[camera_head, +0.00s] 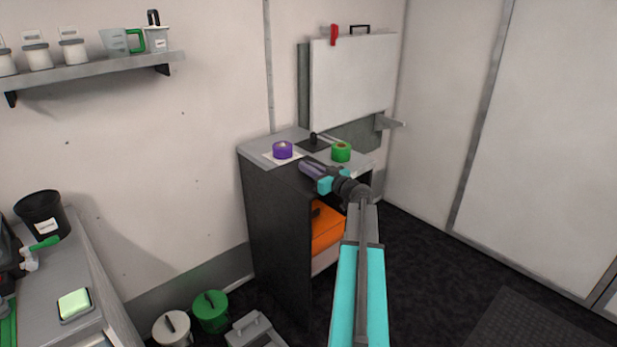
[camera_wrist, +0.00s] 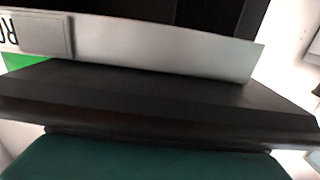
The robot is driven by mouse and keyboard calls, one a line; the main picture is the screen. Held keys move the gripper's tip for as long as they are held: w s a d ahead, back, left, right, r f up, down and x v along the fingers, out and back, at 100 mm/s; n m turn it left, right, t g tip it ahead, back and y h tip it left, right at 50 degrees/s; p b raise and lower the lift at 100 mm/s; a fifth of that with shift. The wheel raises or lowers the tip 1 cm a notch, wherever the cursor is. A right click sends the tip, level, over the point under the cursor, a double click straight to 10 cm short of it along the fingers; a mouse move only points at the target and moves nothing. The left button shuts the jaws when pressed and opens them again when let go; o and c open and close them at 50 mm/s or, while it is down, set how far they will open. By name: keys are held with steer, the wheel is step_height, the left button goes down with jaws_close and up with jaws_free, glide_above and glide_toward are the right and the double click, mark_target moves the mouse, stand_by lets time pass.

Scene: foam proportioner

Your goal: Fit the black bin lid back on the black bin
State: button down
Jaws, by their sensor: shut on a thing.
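The black bin (camera_head: 42,215) stands upright with its top open on the grey counter at the left. My gripper (camera_head: 305,166) is at the front edge of the grey cabinet, far from the bin. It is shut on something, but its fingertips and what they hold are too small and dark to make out. A flat black piece with an upright knob (camera_head: 313,142) lies on the cabinet top just beyond my gripper; I cannot tell whether it is the lid. In the wrist view a wide dark slab (camera_wrist: 150,100) crosses close to the camera; the fingers do not show there.
A purple roll (camera_head: 282,150) and a green roll (camera_head: 341,152) sit on the cabinet top. An orange case (camera_head: 327,228) is inside the cabinet. White (camera_head: 172,330) and green (camera_head: 210,312) lidded bins stand on the floor.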

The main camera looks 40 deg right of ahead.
steer(key=shift+r, duration=0.1)
steer(key=shift+r+b, duration=0.35)
steer(key=shift+r, duration=1.1)
steer(key=shift+s+a+r, duration=0.15)
steer(key=shift+s+r, duration=0.05)
steer(key=shift+r, duration=0.05)
steer(key=s+a+r+b, duration=0.1)
steer(key=s+a+b, duration=0.1)
steer(key=s+a, duration=0.8)
steer(key=shift+s+r, duration=0.2)
steer(key=shift+s, duration=0.75)
